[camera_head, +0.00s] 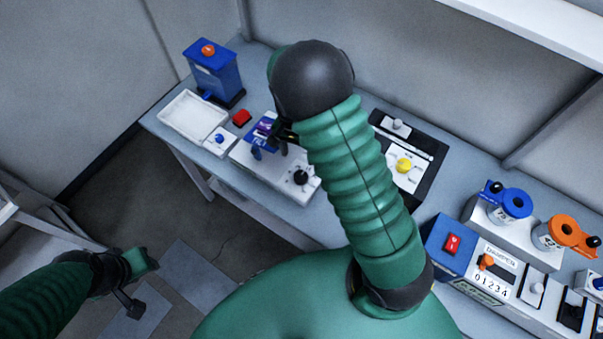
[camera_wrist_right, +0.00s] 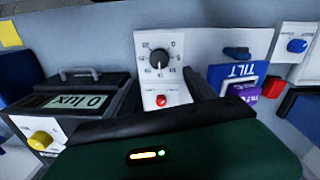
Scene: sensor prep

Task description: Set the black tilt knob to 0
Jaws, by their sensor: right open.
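The black tilt knob (camera_head: 301,177) sits on the right end of a white box (camera_head: 262,174). In the right wrist view, the knob (camera_wrist_right: 159,58) has a ring of dark scale marks, too small to read; its setting is unclear. A red button (camera_wrist_right: 160,100) is on the same panel. A blue TILT plate (camera_wrist_right: 236,72) and a purple piece (camera_wrist_right: 247,90) are beside it. My right gripper (camera_head: 286,133) is above the box, partly hidden by its arm; in its wrist view the fingers (camera_wrist_right: 163,88) are apart and empty. My left gripper (camera_head: 135,281) hangs low, away from the table.
A lux meter with a yellow knob (camera_wrist_right: 40,140) is beside the box. A white tray (camera_head: 190,118), red block (camera_head: 242,118) and blue dispenser (camera_head: 212,73) stand at the left. A damper unit (camera_head: 490,278) and two ring-topped jars stand at the right.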

